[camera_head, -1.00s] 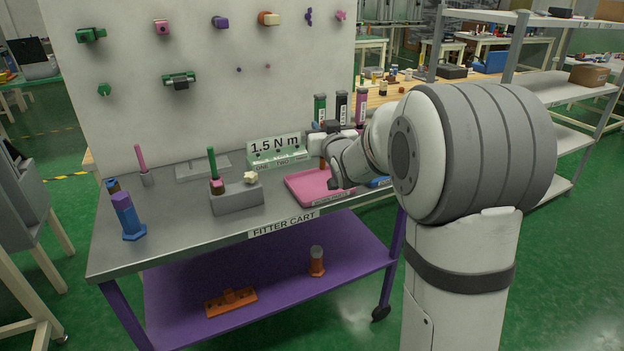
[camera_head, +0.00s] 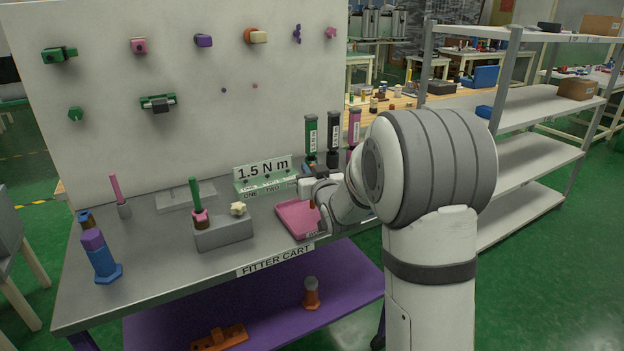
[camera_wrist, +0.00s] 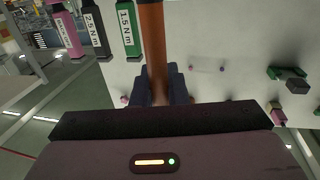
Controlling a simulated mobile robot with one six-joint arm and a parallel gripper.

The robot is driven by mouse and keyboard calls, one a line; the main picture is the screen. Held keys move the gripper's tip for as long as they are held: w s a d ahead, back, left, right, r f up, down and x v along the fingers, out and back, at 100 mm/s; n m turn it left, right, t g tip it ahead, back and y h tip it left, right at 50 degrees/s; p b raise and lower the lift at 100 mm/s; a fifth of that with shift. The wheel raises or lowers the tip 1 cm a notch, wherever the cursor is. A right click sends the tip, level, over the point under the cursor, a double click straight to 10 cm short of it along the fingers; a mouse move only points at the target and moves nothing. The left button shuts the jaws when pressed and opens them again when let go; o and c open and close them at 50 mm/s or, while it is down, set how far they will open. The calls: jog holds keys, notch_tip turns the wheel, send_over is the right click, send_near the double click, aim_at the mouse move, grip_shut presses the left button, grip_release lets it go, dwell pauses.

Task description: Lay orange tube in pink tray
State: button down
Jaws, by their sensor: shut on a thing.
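My gripper (camera_wrist: 160,92) is shut on the orange tube (camera_wrist: 152,42), which runs away from the jaws toward the top edge of the wrist view. In the head view a small orange bit of the tube (camera_head: 312,204) shows below my wrist; the rest is hidden by my arm. The pink tray (camera_head: 287,214) lies flat on the cart top, close below and left of my gripper. Its right part is hidden behind my arm. I cannot tell whether the tube touches the tray.
The grey cart top (camera_head: 150,262) also holds a grey block (camera_head: 222,232) with a green-topped peg, a blue and purple post (camera_head: 101,258), and a 1.5 N m sign (camera_head: 263,170). Green, black and pink labelled holders (camera_head: 333,140) stand behind my gripper. A pegboard (camera_head: 190,75) rises at the back.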

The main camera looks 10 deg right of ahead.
jog(key=shift+a+f, duration=0.1)
jog(key=shift+f, duration=0.85)
jog(key=shift+f, duration=0.1)
jog(key=shift+f+b, duration=0.15)
jog(key=shift+b, duration=0.2)
jog(key=c, duration=1.4)
grip_release()
jog(key=shift+c, duration=0.2)
